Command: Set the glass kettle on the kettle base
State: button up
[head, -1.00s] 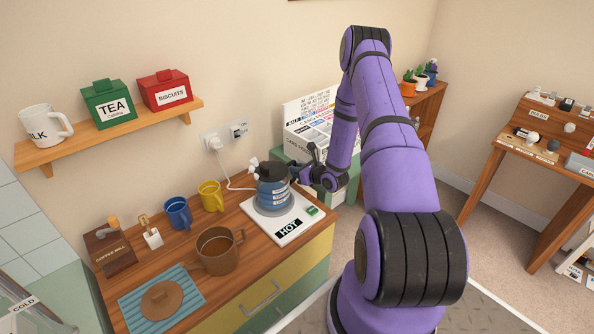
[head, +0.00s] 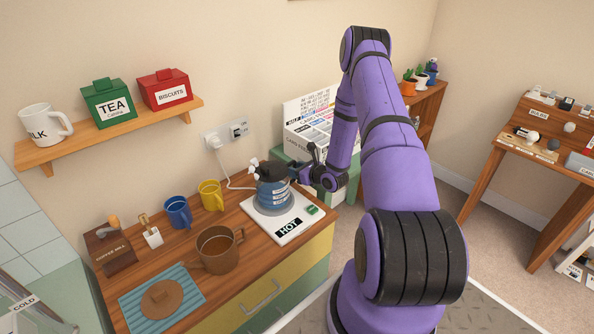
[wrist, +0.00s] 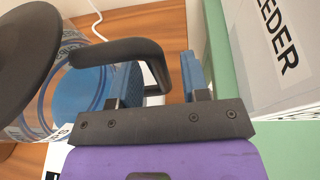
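The glass kettle (head: 271,190), with blue contents and a black lid, stands upright on the white kettle base (head: 290,222) marked HOT. It appears seated on the base; the contact at its far side is hidden. In the wrist view the kettle (wrist: 40,95) is at the left, with its black handle (wrist: 115,50) reaching right. My gripper (head: 303,169) is at the handle, on the kettle's right side. In the wrist view my gripper (wrist: 162,80) has its fingers apart on either side of the handle's upright part, with a visible gap before the right finger.
A brown pot (head: 217,252), a blue mug (head: 178,213) and a yellow mug (head: 211,196) stand left of the base on the wooden counter. A white cord runs to the wall socket (head: 214,142). A card box (head: 308,120) stands behind my gripper.

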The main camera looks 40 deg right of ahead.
jog(key=shift+s, duration=0.2)
jog(key=v, duration=1)
jog(key=shift+s, duration=0.2)
